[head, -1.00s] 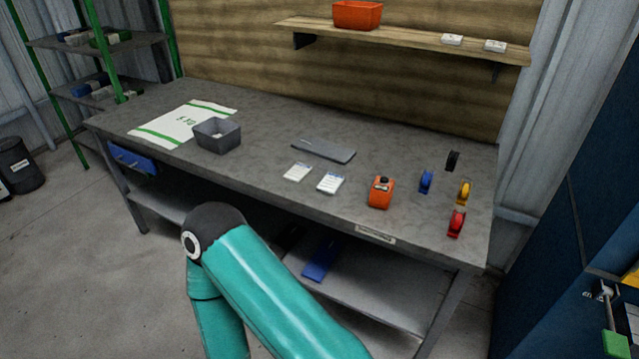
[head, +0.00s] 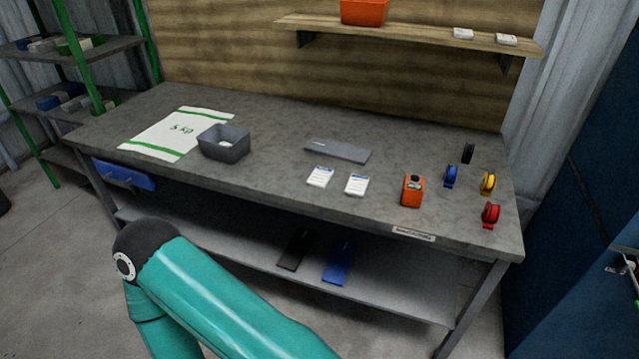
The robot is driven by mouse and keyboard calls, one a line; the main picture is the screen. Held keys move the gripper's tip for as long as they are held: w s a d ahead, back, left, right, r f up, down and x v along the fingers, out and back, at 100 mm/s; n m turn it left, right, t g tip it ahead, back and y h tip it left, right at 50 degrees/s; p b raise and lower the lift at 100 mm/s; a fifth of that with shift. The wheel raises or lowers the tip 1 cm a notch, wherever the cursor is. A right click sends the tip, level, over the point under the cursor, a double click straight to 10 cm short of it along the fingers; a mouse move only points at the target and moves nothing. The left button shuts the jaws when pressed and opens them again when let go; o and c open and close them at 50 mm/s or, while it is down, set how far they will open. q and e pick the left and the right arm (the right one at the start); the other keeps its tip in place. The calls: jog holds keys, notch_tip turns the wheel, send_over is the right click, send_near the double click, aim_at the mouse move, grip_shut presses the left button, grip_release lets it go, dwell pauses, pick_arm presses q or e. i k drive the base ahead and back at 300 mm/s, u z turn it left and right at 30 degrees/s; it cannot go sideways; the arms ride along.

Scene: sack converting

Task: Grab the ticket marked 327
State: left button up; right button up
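Two small white tickets lie side by side on the grey workbench in the head view, a left ticket (head: 320,176) and a right ticket (head: 356,184). Each has a bluish band and print too small to read, so I cannot tell which is marked 327. Two more small white items, a left one (head: 463,34) and a right one (head: 506,40), sit on the wall shelf; their marks are unreadable too. A teal link of my own arm crosses the lower left, below the bench front. Neither of my grippers is in view.
On the workbench (head: 270,112) are a white sack (head: 165,140), a grey bin (head: 224,146), a flat grey object (head: 338,150), an orange device (head: 412,190) and several tape rolls (head: 490,215) at the right. A blue and a dark flat item lie on the lower shelf (head: 390,295).

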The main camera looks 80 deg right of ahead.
aim_at(357, 186)
jog(key=i, duration=1.15)
jog(key=z, duration=2.95)
jog(key=k, duration=0.6)
jog(key=z, duration=0.25)
jog(key=i, duration=1.65)
jog(key=u, duration=0.3)
